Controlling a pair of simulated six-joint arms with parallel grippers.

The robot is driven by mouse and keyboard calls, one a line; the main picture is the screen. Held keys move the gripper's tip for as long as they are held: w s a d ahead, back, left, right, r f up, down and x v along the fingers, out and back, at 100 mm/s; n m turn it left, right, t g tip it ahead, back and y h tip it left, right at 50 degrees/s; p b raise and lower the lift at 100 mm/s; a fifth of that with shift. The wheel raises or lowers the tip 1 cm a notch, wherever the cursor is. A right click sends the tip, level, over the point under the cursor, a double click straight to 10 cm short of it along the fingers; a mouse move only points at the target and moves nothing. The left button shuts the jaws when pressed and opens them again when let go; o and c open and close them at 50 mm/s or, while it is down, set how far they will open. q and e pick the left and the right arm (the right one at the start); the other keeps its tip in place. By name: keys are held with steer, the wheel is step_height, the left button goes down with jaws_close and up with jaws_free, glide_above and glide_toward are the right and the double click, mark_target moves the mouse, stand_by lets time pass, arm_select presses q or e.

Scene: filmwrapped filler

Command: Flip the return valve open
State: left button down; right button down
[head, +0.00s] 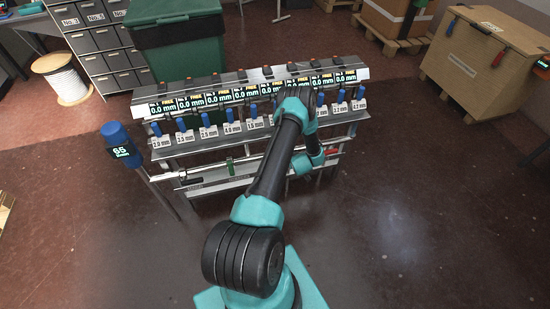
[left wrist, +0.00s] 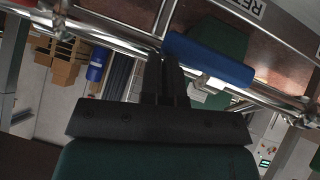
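In the left wrist view a blue lever handle (left wrist: 208,60) lies along a shiny metal pipe (left wrist: 118,36), with a short metal stem under it. A white label (left wrist: 243,8) beginning "RE" is partly cut off above. My left gripper (left wrist: 164,58) has its two black fingers together, their tips close to the pipe and the blue handle's left end; I cannot tell whether they touch. In the head view one teal and black arm reaches over the filler rack (head: 163,142), and its fingers are hidden. A green handle (head: 230,168) and a red handle (head: 332,152) show on the low pipework. My right gripper is not in view.
Blue-handled levers with mm labels line the rack front, under a row of displays (head: 208,98). A post with a blue head (head: 119,140) stands left. A green bin (head: 183,50) stands behind and a wooden crate (head: 480,58) right. The floor in front is clear.

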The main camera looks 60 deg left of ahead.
arm_select(q)
steer(key=shift+w+f, duration=0.1)
steer(key=shift+f, duration=0.1)
stand_by(0.3)
steer(key=shift+r, duration=0.15)
steer(key=s+d+r, duration=0.1)
steer(key=d+r, duration=0.6)
steer(key=r, duration=0.4)
steer(key=shift+s, duration=0.25)
